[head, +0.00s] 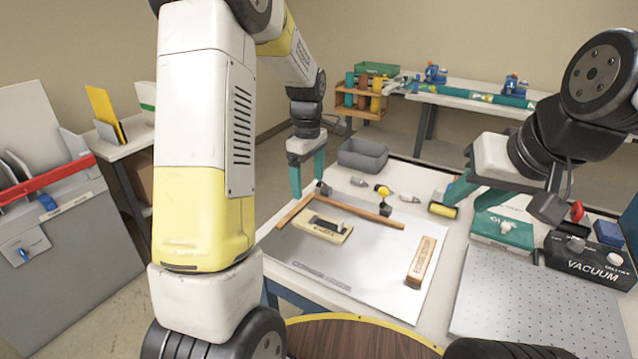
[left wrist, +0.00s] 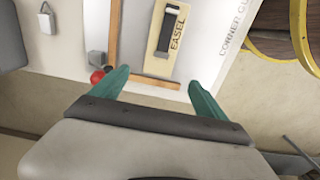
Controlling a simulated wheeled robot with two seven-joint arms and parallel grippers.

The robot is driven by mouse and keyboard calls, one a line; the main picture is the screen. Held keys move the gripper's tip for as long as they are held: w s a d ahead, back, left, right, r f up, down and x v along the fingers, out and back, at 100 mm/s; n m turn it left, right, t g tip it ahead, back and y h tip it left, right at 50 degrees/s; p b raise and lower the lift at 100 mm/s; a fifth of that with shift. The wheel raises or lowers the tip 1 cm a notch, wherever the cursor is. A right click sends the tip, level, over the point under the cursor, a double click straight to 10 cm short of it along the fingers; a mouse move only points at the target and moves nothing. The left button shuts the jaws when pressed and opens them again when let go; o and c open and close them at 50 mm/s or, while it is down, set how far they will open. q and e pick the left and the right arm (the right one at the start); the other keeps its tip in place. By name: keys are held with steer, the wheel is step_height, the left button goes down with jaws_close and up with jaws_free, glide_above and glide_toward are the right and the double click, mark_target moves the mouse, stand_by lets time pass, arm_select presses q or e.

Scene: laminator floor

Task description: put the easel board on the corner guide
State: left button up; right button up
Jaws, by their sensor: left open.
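The easel board (head: 323,228) is a small cream block with a dark clip, lying flat on the grey-white sheet. In the left wrist view the easel board (left wrist: 166,40) shows the word EASEL. The corner guide (head: 363,209) has two wooden strips meeting in an L on the sheet; the easel board lies inside the angle. My left gripper (head: 308,186) is open and empty above the far corner of the L. In the left wrist view its fingertips (left wrist: 158,79) are apart, with the easel board beyond them. My right gripper (head: 470,192) hangs at the right, its jaws unclear.
A labelled wooden block (head: 421,262) lies on the sheet's right side. A grey bin (head: 362,154) stands at the back. A yellow roller (head: 443,210), a green box (head: 502,231), and a black vacuum unit (head: 590,261) are at the right. A perforated plate (head: 540,305) is in front.

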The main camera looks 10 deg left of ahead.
arm_select(q)
steer(key=s+r+m+t+h, duration=0.1)
steer(key=s+r+m+t, duration=0.2)
steer(key=s+r+m, duration=0.7)
steer(key=s+d+r+m+t, duration=0.1)
steer(key=s+r+m, duration=0.1)
steer(key=s, duration=0.5)
steer(key=s+d+r+m+t+h, duration=0.1)
steer(key=s+r+m+t, duration=0.1)
steer(key=s, duration=0.5)
steer(key=shift+s+r+m, duration=0.15)
steer(key=shift+r+m, duration=0.15)
steer(key=shift+r, duration=0.5)
